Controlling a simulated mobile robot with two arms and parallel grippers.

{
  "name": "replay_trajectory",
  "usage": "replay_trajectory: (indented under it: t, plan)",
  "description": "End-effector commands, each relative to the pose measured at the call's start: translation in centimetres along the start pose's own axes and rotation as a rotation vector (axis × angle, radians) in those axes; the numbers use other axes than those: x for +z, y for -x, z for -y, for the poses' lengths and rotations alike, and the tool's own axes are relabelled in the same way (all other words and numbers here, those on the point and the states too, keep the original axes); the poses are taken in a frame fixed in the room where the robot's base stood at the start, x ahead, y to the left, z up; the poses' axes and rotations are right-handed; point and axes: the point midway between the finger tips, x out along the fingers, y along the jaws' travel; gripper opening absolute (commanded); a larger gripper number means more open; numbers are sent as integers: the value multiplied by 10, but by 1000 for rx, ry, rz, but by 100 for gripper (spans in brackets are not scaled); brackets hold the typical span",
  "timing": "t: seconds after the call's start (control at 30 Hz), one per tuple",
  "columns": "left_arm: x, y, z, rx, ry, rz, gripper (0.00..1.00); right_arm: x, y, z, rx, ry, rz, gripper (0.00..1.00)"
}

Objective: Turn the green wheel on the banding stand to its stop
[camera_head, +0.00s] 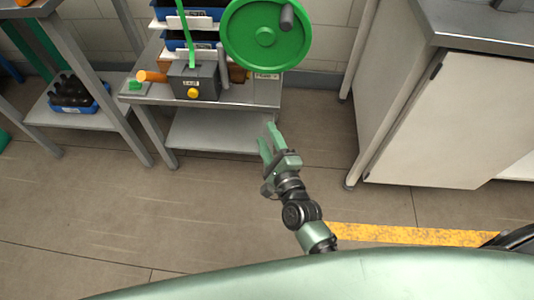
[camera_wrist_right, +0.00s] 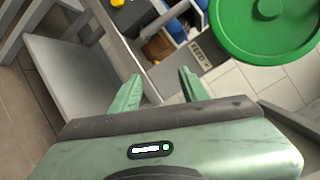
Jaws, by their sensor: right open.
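The green wheel (camera_head: 250,40) stands upright at the right end of the banding stand (camera_head: 240,95), a grey metal bench. It has a round hub and a dark handle (camera_head: 287,17) near its upper right rim. The wheel also shows in the right wrist view (camera_wrist_right: 262,25), cut off by the top edge. My right gripper (camera_head: 267,138) is in front of the stand, below the wheel and apart from it. Its two green fingers are spread and empty; they also show in the right wrist view (camera_wrist_right: 160,90). My left gripper is not in view.
On the stand are a grey box with a yellow knob (camera_head: 194,93), an orange handle (camera_head: 152,76) and blue bins (camera_head: 190,40). A shelf with a blue crate of dark bottles (camera_head: 78,92) stands left. A white cabinet (camera_head: 445,120) stands right. The floor in front is clear.

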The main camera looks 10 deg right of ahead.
Motion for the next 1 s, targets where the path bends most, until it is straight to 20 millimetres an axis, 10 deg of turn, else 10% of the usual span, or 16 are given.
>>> replay_trajectory:
  t: [0.4, 1.0]
  plan:
    - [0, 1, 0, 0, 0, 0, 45, -16, 17, -49, 188, 297, 19, 45]
    - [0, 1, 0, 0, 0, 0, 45, -16, 18, -51, 198, 313, 22, 45]
